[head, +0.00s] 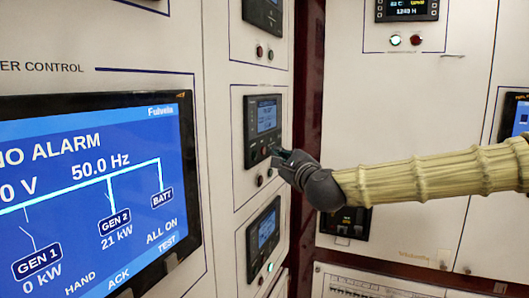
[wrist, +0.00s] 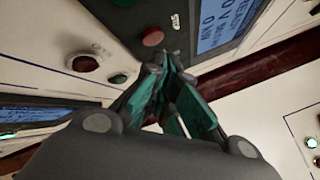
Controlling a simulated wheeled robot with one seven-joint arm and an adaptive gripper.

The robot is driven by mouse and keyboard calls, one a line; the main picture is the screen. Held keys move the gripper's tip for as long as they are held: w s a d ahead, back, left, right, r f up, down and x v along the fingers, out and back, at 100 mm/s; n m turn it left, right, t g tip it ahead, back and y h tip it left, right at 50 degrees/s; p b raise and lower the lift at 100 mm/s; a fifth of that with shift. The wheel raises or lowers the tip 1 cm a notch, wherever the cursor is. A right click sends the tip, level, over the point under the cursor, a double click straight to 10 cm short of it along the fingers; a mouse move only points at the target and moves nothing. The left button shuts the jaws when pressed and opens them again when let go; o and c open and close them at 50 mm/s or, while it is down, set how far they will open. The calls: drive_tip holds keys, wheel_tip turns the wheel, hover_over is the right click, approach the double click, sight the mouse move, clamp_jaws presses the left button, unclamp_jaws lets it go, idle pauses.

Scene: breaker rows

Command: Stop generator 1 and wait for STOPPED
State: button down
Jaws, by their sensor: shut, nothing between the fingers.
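The large panel screen (head: 92,190) at left in the head view reads NO ALARM and 50.0 Hz, with GEN 1 at 0 kW and GEN 2 at 21 kW. A dark controller module (head: 265,128) is in the middle of a column of three; its label is too small to read. My gripper (head: 280,158) is shut and empty by this module's lower edge. In the wrist view the teal fingers (wrist: 170,85) are close to the module's face, beside a red button (wrist: 153,38); contact cannot be told. The module's blue screen (wrist: 222,22) shows upside-down text, apparently with zero readings.
Other modules stand above (head: 263,12) and below (head: 263,240). A red lamp or button (wrist: 86,63) and a green one (wrist: 118,79) sit on the panel below the module. A dark red post (head: 308,90) and another cabinet (head: 395,120) stand to the right.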

drive_tip(key=shift+a, duration=0.2)
drive_tip(key=shift+w+a+b, duration=0.15)
drive_tip(key=shift+a+b, duration=0.1)
drive_tip(key=shift+b, duration=0.1)
drive_tip(key=shift+w+a, duration=0.1)
drive_tip(key=shift+a, duration=0.25)
idle(1.1)
drive_tip(key=shift+d+b, duration=0.2)
drive_tip(key=shift+b, duration=0.1)
drive_tip(key=shift+s+d, duration=0.25)
drive_tip(key=shift+d, duration=0.35)
drive_tip(key=d, duration=0.1)
drive_tip(key=s+d+b, duration=0.1)
drive_tip(key=d, duration=0.2)
drive_tip(key=shift+s+d+b, duration=0.3)
drive_tip(key=shift+d+b, duration=0.05)
drive_tip(key=shift+d, duration=0.05)
drive_tip(key=shift+a, duration=0.1)
idle(0.4)
